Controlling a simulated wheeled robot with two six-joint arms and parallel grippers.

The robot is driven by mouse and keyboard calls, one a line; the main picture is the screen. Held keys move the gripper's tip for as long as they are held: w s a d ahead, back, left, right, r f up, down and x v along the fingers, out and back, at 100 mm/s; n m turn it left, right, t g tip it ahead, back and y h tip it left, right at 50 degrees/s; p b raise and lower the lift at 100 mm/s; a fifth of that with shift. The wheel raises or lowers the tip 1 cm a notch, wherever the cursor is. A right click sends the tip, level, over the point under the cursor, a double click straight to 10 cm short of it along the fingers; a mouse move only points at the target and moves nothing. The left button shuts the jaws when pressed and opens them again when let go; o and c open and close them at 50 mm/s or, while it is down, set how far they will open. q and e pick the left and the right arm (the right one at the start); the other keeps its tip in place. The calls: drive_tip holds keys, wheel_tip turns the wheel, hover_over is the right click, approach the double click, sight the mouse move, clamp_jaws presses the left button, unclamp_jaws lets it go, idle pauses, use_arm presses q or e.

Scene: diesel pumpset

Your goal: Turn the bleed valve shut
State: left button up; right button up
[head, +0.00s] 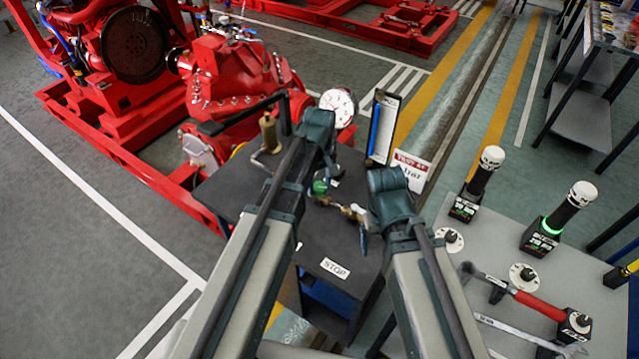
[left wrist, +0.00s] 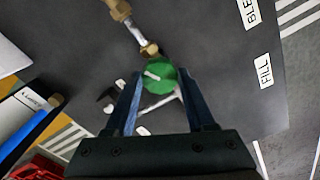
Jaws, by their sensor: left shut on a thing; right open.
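A green round knob (left wrist: 158,78) with a pale mark sits at the end of a brass and silver fitting (left wrist: 149,49) above the dark tabletop. I cannot tell from the labels which valve it is. My left gripper (left wrist: 160,80) has its two fingers on either side of the knob, shut on it. The knob also shows in the head view (head: 319,187), below my left arm's end. In the head view the brass fitting (head: 350,212) runs to the right of it. My right arm's end (head: 390,190) is right of the fitting; its fingers are mostly hidden.
Labels reading FILL (left wrist: 265,71) and BLE (left wrist: 249,13) lie beside the knob. A red pumpset (head: 235,85) stands behind. A grey bench (head: 495,300) with tools is right.

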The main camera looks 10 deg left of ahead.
use_arm(q)
clamp_jaws()
drive_tip(key=shift+m, duration=0.4)
drive_tip(key=m, duration=0.7)
drive_tip(key=shift+m, duration=0.3)
drive_tip(key=m, duration=0.3)
drive_tip(key=shift+m, duration=0.3)
drive_tip(key=m, duration=1.1)
drive_tip(key=shift+m, duration=0.4)
